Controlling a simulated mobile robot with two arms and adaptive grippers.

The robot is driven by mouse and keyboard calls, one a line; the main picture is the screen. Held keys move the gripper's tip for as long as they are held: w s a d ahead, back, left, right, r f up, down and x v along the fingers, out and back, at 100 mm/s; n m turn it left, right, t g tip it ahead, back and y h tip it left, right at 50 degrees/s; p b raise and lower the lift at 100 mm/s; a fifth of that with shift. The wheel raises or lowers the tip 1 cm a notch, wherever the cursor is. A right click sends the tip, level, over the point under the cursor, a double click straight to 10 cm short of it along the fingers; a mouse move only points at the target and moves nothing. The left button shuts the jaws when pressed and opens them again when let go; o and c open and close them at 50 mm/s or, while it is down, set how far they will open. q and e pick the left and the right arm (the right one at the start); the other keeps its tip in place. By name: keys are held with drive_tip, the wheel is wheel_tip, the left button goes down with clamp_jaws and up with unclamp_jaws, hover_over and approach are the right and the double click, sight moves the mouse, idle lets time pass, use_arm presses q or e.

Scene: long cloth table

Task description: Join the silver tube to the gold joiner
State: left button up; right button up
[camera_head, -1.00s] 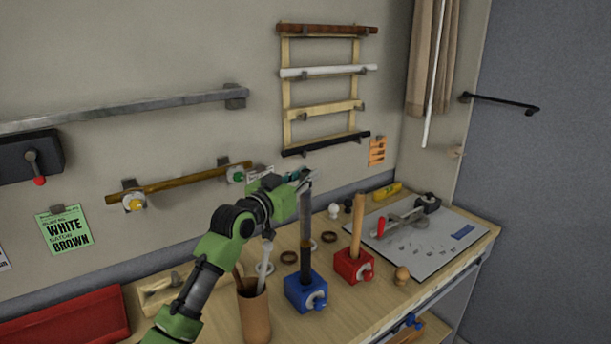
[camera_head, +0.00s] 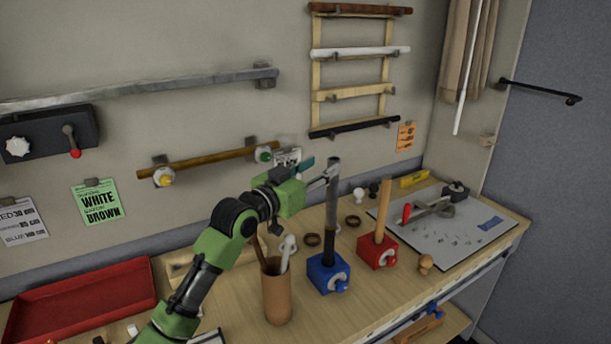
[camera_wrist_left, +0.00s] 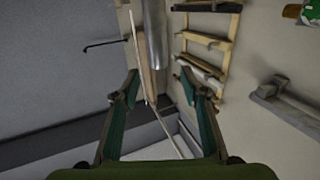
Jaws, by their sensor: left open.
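A silver tube (camera_head: 332,200) stands upright with its dark lower part in the blue block (camera_head: 328,273) on the bench. My left gripper (camera_head: 322,170) is open beside the tube's upper end. In the left wrist view the silver tube (camera_wrist_left: 155,30) shows beyond and between the spread teal fingers (camera_wrist_left: 158,85); I cannot tell whether they touch it. A gold-brown bar (camera_head: 215,160) is held on the wall, with yellow and green knobs near its ends. I cannot make out for certain which piece is the gold joiner. My right gripper is out of view.
A red block (camera_head: 377,252) holding a wooden rod stands right of the blue one. A brown cup (camera_head: 276,297) with tools stands left, near my arm. A red tray (camera_head: 85,305) lies far left. A long grey bar (camera_head: 150,92) and a rack (camera_head: 352,70) are on the wall.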

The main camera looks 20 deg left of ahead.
use_arm(q)
drive_tip(key=v, duration=0.6)
drive_tip(key=shift+r, duration=0.2)
drive_tip(key=shift+d, duration=0.1)
